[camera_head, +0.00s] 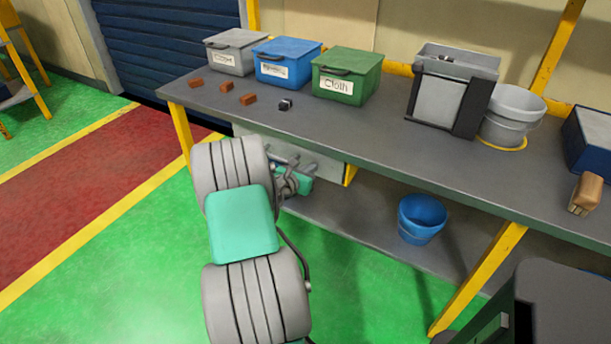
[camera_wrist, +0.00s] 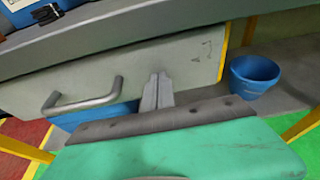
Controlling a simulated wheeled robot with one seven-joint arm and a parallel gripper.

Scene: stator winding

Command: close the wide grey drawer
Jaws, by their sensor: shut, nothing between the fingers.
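The wide grey drawer shows under the bench top in the wrist view, with its flat front (camera_wrist: 190,58) and a grey bar handle (camera_wrist: 85,100) on the left. In the head view part of the drawer (camera_head: 328,170) shows beneath the bench, mostly behind my arm. My gripper (camera_wrist: 157,78) is shut and empty, with its fingertips at the lower part of the drawer front, right of the handle. I cannot tell whether they touch it, or how far the drawer stands out.
The bench (camera_head: 380,140) carries grey, blue and green (camera_head: 347,75) lidded boxes, small blocks and a grey bucket (camera_head: 512,115). A blue bucket (camera_head: 422,219) stands on the lower shelf, right of the drawer. A yellow bench leg (camera_head: 478,278) stands further right. Green floor lies in front.

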